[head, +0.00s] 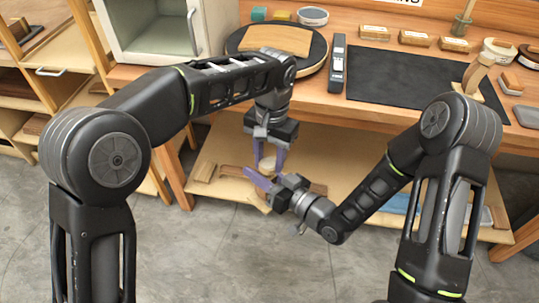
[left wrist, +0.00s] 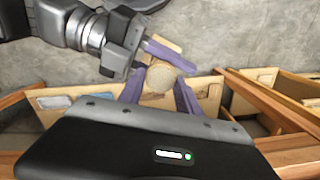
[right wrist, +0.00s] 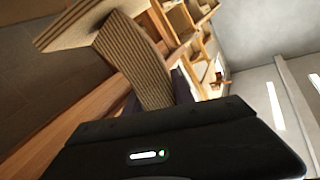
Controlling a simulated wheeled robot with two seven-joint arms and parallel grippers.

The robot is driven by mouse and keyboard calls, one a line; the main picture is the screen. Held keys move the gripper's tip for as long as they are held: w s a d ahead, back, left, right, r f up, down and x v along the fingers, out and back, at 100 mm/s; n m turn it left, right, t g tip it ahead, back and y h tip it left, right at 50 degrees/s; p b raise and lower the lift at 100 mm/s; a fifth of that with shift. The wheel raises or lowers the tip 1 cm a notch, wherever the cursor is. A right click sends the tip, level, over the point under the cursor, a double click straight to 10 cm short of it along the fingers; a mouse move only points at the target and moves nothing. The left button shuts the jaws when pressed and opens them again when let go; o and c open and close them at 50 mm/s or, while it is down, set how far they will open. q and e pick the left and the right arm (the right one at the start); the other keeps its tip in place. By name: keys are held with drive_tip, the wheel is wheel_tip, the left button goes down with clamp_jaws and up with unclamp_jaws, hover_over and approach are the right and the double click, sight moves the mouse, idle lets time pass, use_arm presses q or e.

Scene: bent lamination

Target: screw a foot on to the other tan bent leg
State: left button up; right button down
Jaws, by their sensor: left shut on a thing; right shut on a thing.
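My left gripper (head: 268,162) points down over the lower shelf, its purple fingers shut on a round tan foot (left wrist: 160,77). My right gripper (head: 262,187) comes in from the right, just below it, shut on a tan bent leg. The leg's striped laminated side (right wrist: 137,62) fills the upper left of the right wrist view. In the left wrist view, part of the leg (left wrist: 166,43) shows behind the foot. The foot is right by the leg; I cannot tell whether they touch. Another tan bent piece (head: 474,74) stands on the bench at the right.
The wooden bench carries a dark mat (head: 400,78), a round black turntable (head: 318,52) with a tan board, and several small wooden blocks. The lower shelf (head: 225,175) holds tan and brown pieces beside the grippers. A pale cabinet (head: 155,30) stands at the left.

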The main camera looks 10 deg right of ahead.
use_arm(q)
drive_tip(key=shift+f, duration=0.6)
idle(0.7)
